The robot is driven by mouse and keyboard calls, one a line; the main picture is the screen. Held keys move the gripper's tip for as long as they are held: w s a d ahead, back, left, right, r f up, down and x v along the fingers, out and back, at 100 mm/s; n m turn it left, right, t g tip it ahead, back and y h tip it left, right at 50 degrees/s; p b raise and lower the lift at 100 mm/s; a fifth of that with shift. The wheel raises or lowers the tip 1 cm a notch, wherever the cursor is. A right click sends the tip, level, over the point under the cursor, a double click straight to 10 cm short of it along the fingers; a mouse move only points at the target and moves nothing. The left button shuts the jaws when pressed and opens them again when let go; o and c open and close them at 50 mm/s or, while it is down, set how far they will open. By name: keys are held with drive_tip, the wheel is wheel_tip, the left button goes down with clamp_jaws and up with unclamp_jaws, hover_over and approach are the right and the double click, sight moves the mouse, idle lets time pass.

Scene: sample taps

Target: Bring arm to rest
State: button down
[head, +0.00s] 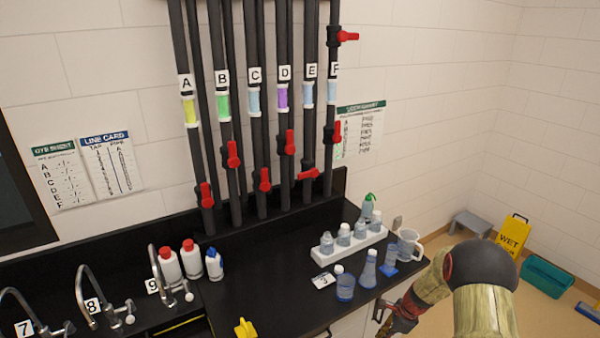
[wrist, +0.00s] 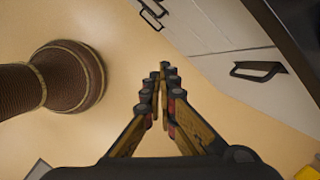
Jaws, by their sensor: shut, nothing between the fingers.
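My arm shows at the lower right of the head view, in front of the counter's right end. My gripper (head: 397,318) hangs beside the counter front, low in the picture and partly cut off by the frame edge. In the wrist view my gripper (wrist: 160,80) points over the tan floor. Its fingers come together at the tips, with nothing between them.
The black counter (head: 262,290) carries a white rack (head: 350,247) of bottles, beakers and flasks near its right end. Cabinet fronts with a dark handle (wrist: 258,70) are close on the right. A yellow wet-floor sign (head: 512,235) and teal bin (head: 547,276) stand on the floor.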

drive_tip(key=s+a+r+n+t+h+b, duration=0.1)
drive_tip(key=s+a+r+n+b, duration=0.2)
drive_tip(key=s+r+n, duration=0.4)
drive_tip(key=s+a+r+n+t+h+b, duration=0.1)
drive_tip(key=s+a+r+n+b, duration=0.3)
drive_tip(key=s+r, duration=1)
drive_tip(key=s+a+r+n+t+h+b, duration=0.1)
drive_tip(key=s+a+r+n+t+b, duration=0.1)
drive_tip(key=s+r+n, duration=0.7)
drive_tip(key=s+a+r+b, duration=0.1)
drive_tip(key=s+r+b, duration=0.1)
drive_tip(key=s, duration=0.2)
drive_tip(key=shift+s+a+r+n, duration=0.15)
drive_tip(key=shift+s+r+n, duration=0.1)
drive_tip(key=shift+n, duration=0.15)
